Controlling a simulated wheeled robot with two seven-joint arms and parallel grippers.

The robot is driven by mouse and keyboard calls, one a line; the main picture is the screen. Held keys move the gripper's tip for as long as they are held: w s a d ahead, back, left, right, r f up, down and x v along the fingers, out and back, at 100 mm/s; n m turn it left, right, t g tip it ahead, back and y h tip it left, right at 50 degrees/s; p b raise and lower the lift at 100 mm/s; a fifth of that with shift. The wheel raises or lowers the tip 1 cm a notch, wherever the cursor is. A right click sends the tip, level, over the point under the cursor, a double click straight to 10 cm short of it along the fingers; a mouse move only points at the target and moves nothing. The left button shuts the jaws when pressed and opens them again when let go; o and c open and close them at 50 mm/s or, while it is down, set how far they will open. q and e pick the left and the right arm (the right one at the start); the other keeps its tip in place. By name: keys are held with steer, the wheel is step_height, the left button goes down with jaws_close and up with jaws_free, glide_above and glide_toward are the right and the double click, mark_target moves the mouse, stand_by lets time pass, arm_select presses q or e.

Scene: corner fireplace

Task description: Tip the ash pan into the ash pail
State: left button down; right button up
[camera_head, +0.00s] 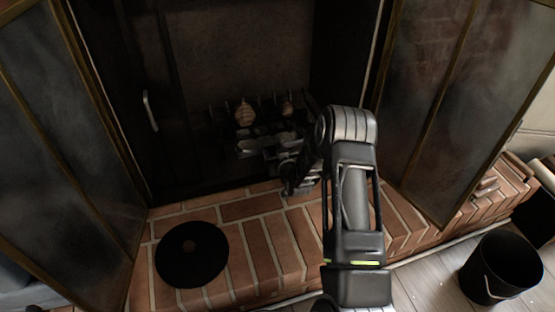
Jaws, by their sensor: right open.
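A black pail (497,270) with a thin wire handle stands upright on the floor at the lower right, beside the brick hearth. My right arm reaches from the bottom into the dark firebox. My right gripper (258,146) is open just in front of the grate (268,108), low in the opening. I cannot make out the ash pan clearly; it is too dark around the gripper, and the arm hides part of that area. My left gripper is not in view.
A round black disc (191,254) lies flat on the brick hearth (264,262). Framed glass doors stand open at left (50,130) and right (450,90). A dark container (537,208) stands at the right edge. Several pale lumps sit in the grate.

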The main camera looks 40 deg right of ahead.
steer(key=shift+w, duration=0.2)
jaws_close()
stand_by(0.5)
stand_by(0.9)
